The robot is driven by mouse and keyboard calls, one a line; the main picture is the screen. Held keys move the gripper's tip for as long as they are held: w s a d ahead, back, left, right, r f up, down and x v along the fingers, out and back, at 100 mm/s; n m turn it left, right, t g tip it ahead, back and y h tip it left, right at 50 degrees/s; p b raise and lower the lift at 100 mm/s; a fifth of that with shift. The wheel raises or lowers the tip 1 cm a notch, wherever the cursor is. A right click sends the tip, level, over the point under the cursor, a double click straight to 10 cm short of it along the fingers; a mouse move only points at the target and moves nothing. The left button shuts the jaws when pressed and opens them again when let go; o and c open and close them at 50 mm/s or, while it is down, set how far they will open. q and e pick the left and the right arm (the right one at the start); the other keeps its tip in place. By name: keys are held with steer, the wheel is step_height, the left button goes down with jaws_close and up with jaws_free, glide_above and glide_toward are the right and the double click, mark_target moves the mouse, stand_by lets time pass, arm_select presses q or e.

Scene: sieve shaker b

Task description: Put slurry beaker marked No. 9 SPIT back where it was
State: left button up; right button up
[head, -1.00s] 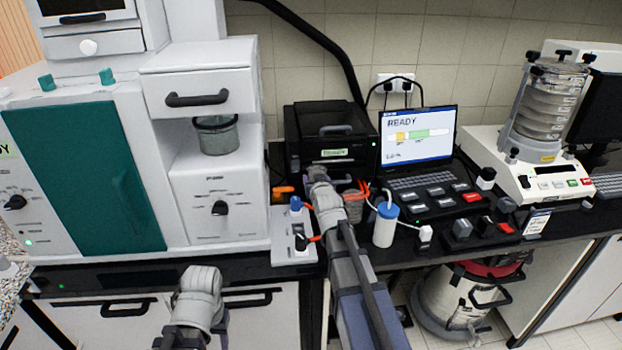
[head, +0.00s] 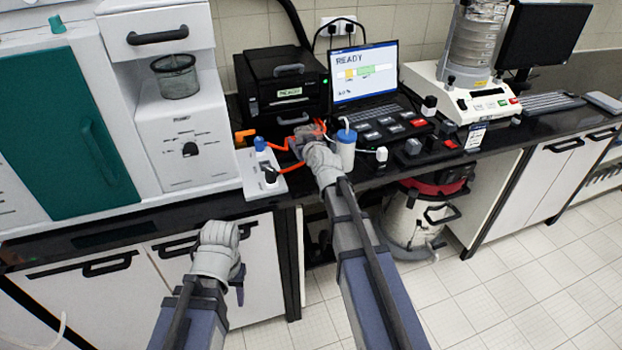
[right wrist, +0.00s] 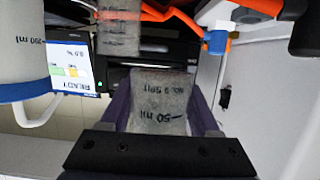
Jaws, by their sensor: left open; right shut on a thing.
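The slurry beaker marked No. 9 SPIT (right wrist: 160,100) is a small grey beaker with a 50 ml mark. In the right wrist view it sits between the fingers of my right gripper (right wrist: 165,112), which is shut on it. The lettering appears upside down there. In the head view my right gripper (head: 308,140) is over the bench, left of the blue-lidded bottle; the wrist partly hides it, and I cannot tell whether the beaker touches the bench. My left gripper (head: 238,284) is open and empty, low in front of the white cabinets.
A second grey beaker (right wrist: 119,32) is close by in the right wrist view. The blue-lidded bottle (head: 346,146) stands right of my right gripper. A white block with orange leads (head: 262,178) is to the left. A black printer (head: 275,90) and laptop (head: 364,78) stand behind.

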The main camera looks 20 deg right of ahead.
mark_target(302, 171)
steer(key=shift+f+b, duration=4.85)
steer(key=shift+f, duration=0.1)
steer(key=shift+f, duration=0.25)
steer(key=o, duration=1.4)
steer(key=shift+r, duration=0.1)
steer(key=shift+c, duration=0.2)
steer(key=shift+r, duration=0.2)
steer(key=p+v, duration=0.3)
steer(key=v, duration=0.9)
steer(key=shift+p, duration=0.3)
